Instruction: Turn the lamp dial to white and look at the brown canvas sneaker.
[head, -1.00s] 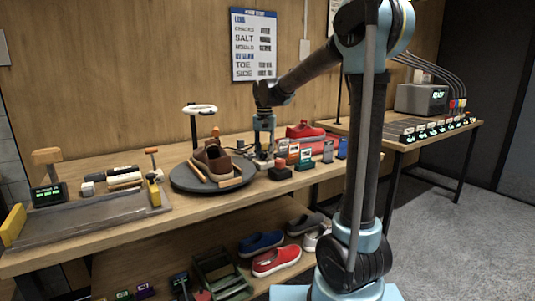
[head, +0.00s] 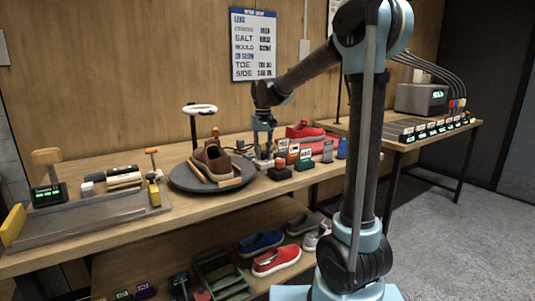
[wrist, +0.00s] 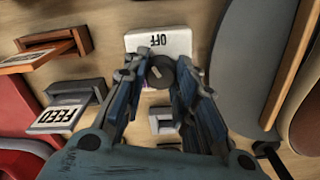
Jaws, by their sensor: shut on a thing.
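My gripper (wrist: 164,92) points down at the bench in the wrist view and is shut on a dark round dial (wrist: 161,74) with a pale pointer mark. The dial sits beside a white plate marked OFF (wrist: 160,42). In the head view my gripper (head: 263,158) is just right of the turntable. The brown sneaker (head: 213,160) rests on the dark round turntable (head: 181,181), and part of it shows at the right edge of the wrist view (wrist: 307,125). A white ring lamp (head: 200,109) stands behind it on a black post; I cannot tell whether it is lit.
A FEED label block (wrist: 62,112) is close by in the wrist view. A grey tray (head: 95,209) and brushes lie left. Several shoes are on the lower shelf.

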